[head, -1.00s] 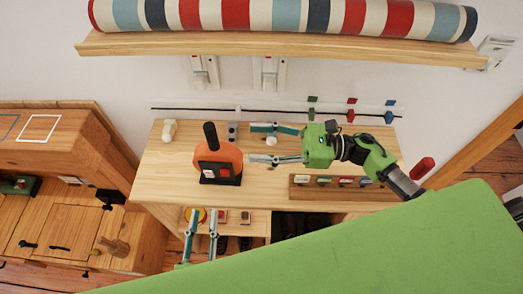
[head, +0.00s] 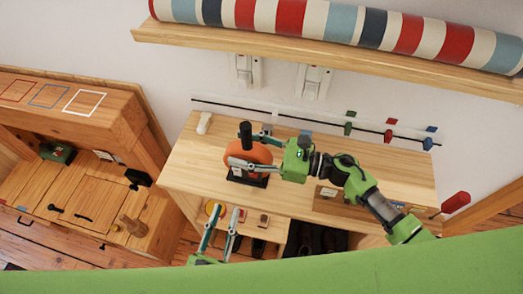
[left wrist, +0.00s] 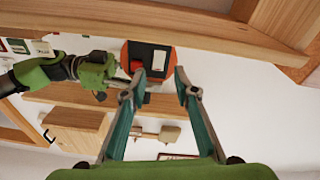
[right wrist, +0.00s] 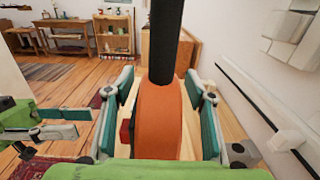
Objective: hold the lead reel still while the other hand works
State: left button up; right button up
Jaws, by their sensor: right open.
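The lead reel (head: 262,153), an orange disc with a black upright handle and a black base, stands on the wooden bench top near its left end. My right gripper (head: 244,150) is open around it. In the right wrist view, one finger is on each side of the orange disc (right wrist: 158,120), with gaps visible. My left gripper (head: 226,211) is open and empty, low in front of the bench. In the left wrist view its fingers (left wrist: 158,76) point up towards the bench edge, and the reel (left wrist: 127,56) shows beyond them.
The bench (head: 300,170) bears a wooden block (head: 335,203) right of the reel and a white object (head: 204,123) at its back left corner. A lower shelf (head: 270,228) holds small items. A wall shelf (head: 180,36) bears a striped roll. A wooden cabinet (head: 90,120) stands at left.

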jog(key=shift+w+a, duration=0.25)
jog(key=shift+a, duration=0.4)
grip_shut()
pick_arm(q)
grip_shut()
jog(key=s+n, duration=0.1)
jog(key=n, duration=0.4)
jog(key=s+a+r+n, duration=0.1)
jog(key=s+n, duration=0.1)
jog(key=n, duration=0.3)
jog(key=s+r+n, duration=0.1)
jog(key=s+n, duration=0.1)
jog(key=n, duration=0.3)
jog(key=shift+s+a+r+n, duration=0.1)
jog(key=shift+a+n, duration=0.2)
jog(key=shift+a, duration=0.1)
